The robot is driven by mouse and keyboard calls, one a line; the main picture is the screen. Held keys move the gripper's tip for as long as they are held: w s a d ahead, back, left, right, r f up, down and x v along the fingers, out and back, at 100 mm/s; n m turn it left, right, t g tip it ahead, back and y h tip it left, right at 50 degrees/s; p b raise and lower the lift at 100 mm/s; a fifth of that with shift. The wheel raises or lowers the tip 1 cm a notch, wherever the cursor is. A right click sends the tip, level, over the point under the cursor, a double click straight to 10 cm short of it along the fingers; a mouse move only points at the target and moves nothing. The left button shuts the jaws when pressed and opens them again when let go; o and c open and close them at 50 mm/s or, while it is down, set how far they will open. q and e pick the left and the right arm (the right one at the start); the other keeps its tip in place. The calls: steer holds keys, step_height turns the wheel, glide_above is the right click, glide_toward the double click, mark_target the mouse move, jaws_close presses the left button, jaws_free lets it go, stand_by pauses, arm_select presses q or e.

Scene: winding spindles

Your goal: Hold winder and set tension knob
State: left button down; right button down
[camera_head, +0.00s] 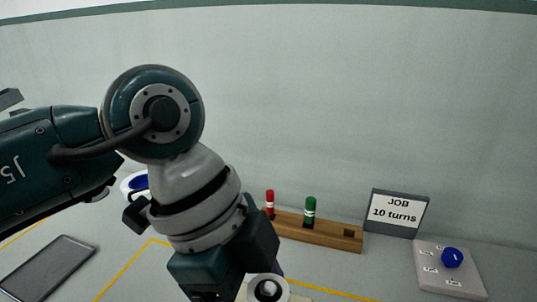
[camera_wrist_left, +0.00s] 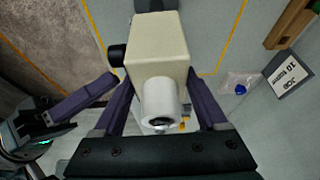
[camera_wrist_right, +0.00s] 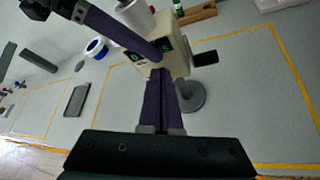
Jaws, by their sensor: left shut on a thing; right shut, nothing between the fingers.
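The winder, a cream box with a white cylinder on it, shows in the left wrist view (camera_wrist_left: 160,48). My left gripper (camera_wrist_left: 160,98) is shut on it, one purple finger on each side. In the right wrist view the winder (camera_wrist_right: 176,62) has a black crank and a grey round foot. My right gripper (camera_wrist_right: 163,75) is shut and empty, its fingertips close to the winder; I cannot tell whether they touch. A blue knob (camera_head: 452,257) sits on a pale marked plate (camera_head: 430,276) at the right. My left arm hides most of the winder in the head view.
A wooden rack (camera_head: 335,236) holds a red spool (camera_head: 270,200) and a green spool (camera_head: 310,210). A "JOB 10 turns" sign (camera_head: 397,212) stands beside it. A grey tray (camera_head: 45,268) lies at the left. A white-and-blue round thing (camera_wrist_right: 97,48) is near the winder.

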steer(key=shift+w+a+f, duration=0.1)
steer(key=shift+a+f, duration=0.05)
steer(key=shift+f, duration=0.2)
stand_by(0.7)
steer(key=shift+d+f, duration=0.25)
steer(key=shift+d, duration=0.05)
stand_by(0.6)
steer(key=shift+r, duration=0.1)
steer(key=s+a, duration=0.1)
steer(key=s, duration=0.5)
steer(key=shift+r, duration=0.35)
steer(key=shift+a, duration=0.1)
steer(key=w+d, duration=0.1)
steer(key=w, duration=0.5)
steer(key=shift+r, duration=0.15)
stand_by(0.3)
